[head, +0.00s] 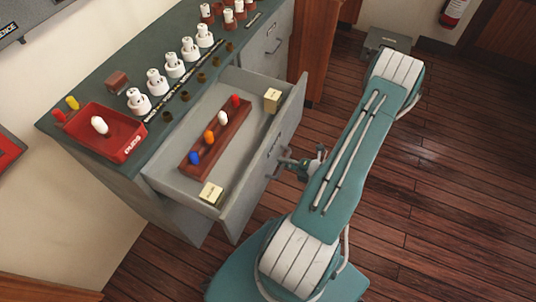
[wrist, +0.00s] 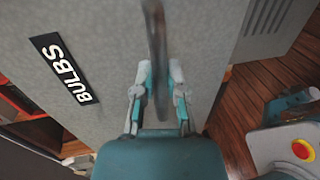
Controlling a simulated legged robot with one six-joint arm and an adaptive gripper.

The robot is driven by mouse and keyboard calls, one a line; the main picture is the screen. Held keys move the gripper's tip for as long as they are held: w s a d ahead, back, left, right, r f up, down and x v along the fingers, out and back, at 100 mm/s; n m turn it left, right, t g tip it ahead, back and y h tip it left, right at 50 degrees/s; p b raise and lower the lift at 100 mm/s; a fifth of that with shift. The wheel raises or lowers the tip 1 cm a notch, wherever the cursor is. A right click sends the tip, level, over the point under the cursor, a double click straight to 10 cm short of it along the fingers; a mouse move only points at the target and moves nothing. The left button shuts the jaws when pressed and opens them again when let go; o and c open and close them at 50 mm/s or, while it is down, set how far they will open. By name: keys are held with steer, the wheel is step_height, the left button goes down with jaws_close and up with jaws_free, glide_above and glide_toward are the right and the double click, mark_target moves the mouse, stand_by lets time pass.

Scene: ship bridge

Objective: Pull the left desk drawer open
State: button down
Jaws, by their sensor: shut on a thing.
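The left desk drawer (head: 259,163) stands well out from the grey-green desk (head: 125,185), its inside in plain view. In the wrist view its front (wrist: 105,45) carries a "BULBS" label (wrist: 64,69). My gripper (head: 291,166) is at the outer face of the drawer front. In the wrist view, the two fingers of my gripper (wrist: 160,80) sit on either side of the dark bar handle (wrist: 156,40), shut on it. In the head view the handle is mostly hidden by the gripper.
The drawer holds a brown rack (head: 215,140) with coloured bulbs and two small boxes (head: 211,193) (head: 272,100). A red tray (head: 105,133) and several white bulb holders (head: 157,83) stand on the desk. Another drawer (head: 268,40) is closed. Wooden floor (head: 430,190) is clear at right.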

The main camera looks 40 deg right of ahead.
steer(key=shift+s+d+f, duration=0.1)
steer(key=shift+s+d, duration=0.1)
steer(key=shift+s, duration=0.45)
steer(key=shift+s+d+f, duration=0.1)
steer(key=shift+s+d, duration=0.05)
steer(key=shift+s, duration=0.5)
steer(key=c, duration=0.7)
jaws_free()
steer(key=shift+r, duration=0.1)
steer(key=shift+d, duration=0.1)
steer(key=v, duration=1.1)
steer(key=shift+s+d, duration=0.1)
steer(key=shift+s, duration=0.3)
